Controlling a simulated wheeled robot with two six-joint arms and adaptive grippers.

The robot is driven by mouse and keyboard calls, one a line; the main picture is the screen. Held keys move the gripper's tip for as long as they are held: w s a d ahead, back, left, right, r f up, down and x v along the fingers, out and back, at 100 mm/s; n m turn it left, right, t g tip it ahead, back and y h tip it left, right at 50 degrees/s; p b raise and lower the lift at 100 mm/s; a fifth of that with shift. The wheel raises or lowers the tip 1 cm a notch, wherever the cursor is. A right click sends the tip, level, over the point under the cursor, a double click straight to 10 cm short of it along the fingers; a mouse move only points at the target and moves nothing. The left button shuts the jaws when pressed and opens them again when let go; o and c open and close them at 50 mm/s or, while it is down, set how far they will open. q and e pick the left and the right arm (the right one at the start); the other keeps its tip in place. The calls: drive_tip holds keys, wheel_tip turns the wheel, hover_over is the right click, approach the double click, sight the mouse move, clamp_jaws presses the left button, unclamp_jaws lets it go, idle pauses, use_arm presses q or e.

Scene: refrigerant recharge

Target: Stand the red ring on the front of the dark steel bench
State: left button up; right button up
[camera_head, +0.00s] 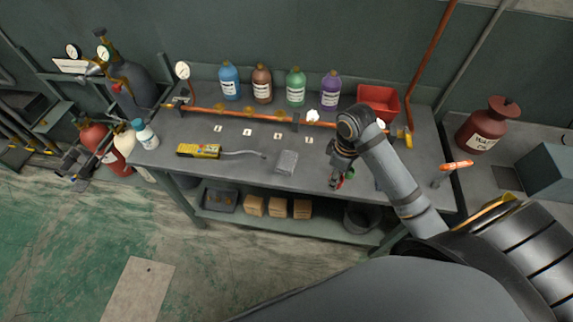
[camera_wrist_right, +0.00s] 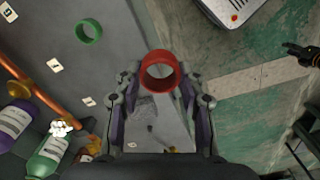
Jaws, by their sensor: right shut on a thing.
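The red ring (camera_wrist_right: 160,72) is gripped between the fingertips of my right gripper (camera_wrist_right: 158,82), its round opening facing the wrist camera. In the head view my right gripper (camera_head: 338,180) is over the front right part of the dark steel bench (camera_head: 240,170), and only a small bit of red shows at its tips. Whether the ring touches the bench cannot be told. A green ring (camera_wrist_right: 88,31) is on the bench, apart from the red one. A dark claw-like part at the right edge of the wrist view may be my left gripper (camera_wrist_right: 300,53); its jaws are unclear.
A yellow meter (camera_head: 198,151) and a clear packet (camera_head: 286,161) lie on the bench left of my gripper. Bottles, including a purple one (camera_head: 330,90), and a red bin (camera_head: 379,99) stand behind the copper pipe (camera_head: 245,116). Small white labels lie before the pipe.

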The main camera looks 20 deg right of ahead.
drive_tip(key=w+f, duration=0.1)
drive_tip(key=w, duration=0.2)
drive_tip(key=b, duration=0.5)
hover_over(319, 168)
drive_tip(key=f, duration=0.7)
drive_tip(key=shift+s+a+f, duration=0.15)
drive_tip(key=shift+s+f, duration=0.15)
drive_tip(key=shift+f, duration=0.1)
drive_tip(key=shift+w+f, duration=0.1)
drive_tip(key=shift+f, duration=0.15)
drive_tip(key=shift+w+f, duration=0.15)
drive_tip(key=shift+f, duration=0.1)
wheel_tip(319, 168, down, 2)
drive_tip(key=shift+f+p, duration=0.25)
drive_tip(key=shift+p, duration=0.4)
drive_tip(key=shift+f, duration=0.3)
use_arm(q)
wheel_tip(319, 168, down, 4)
drive_tip(key=shift+s+d+r, duration=0.1)
drive_tip(key=shift+s+d, duration=0.05)
